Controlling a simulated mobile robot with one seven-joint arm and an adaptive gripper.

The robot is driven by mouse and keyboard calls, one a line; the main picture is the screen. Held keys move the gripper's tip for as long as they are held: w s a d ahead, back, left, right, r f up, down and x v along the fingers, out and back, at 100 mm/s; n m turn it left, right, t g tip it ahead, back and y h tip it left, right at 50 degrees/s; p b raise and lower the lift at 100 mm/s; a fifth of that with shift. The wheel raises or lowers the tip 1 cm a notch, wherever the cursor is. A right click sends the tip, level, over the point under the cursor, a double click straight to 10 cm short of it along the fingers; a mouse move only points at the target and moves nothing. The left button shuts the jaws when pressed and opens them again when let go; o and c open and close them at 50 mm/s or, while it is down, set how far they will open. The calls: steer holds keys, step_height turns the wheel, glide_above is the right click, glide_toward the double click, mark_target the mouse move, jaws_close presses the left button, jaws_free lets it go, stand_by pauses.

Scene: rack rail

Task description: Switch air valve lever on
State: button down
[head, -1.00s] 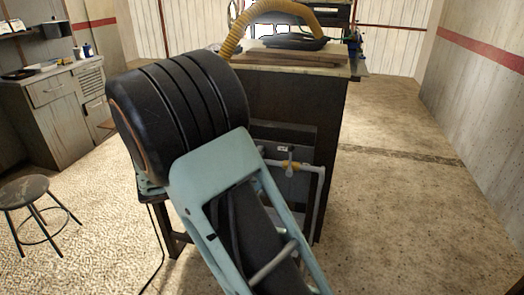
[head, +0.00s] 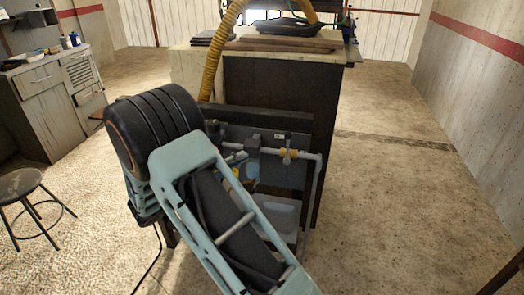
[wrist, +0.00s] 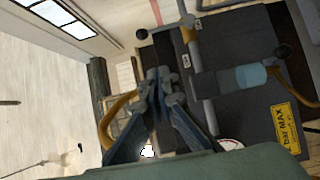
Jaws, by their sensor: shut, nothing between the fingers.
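The air valve has a yellow body (head: 289,154) on a grey pipe in the head view. Its short lever (head: 287,140) stands up from it, across the pipe. In the wrist view, which is turned, a dark ball knob (wrist: 142,33) lies left of the pipe, beside the yellow valve body (wrist: 188,34), and looks like the lever's end. My gripper (wrist: 158,75) is shut and empty, below the knob in the wrist picture and apart from it. In the head view my arm hides the gripper.
A filter unit with a clear bluish bowl (wrist: 243,78) and a second dark knob (wrist: 283,51) sit along the pipework. A yellow label (wrist: 289,126) is on the dark panel. A workbench (head: 190,66) stands behind; a stool (head: 22,184) is at left.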

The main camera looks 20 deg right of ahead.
steer(key=p, duration=0.2)
glide_toward(288, 148)
steer(key=w+d+r, duration=0.2)
steer(key=w, duration=0.3)
steer(key=d, duration=0.1)
steer(key=s+d, duration=0.1)
steer(key=d, duration=0.1)
steer(key=shift+d+f, duration=0.25)
steer(key=shift+d, duration=0.05)
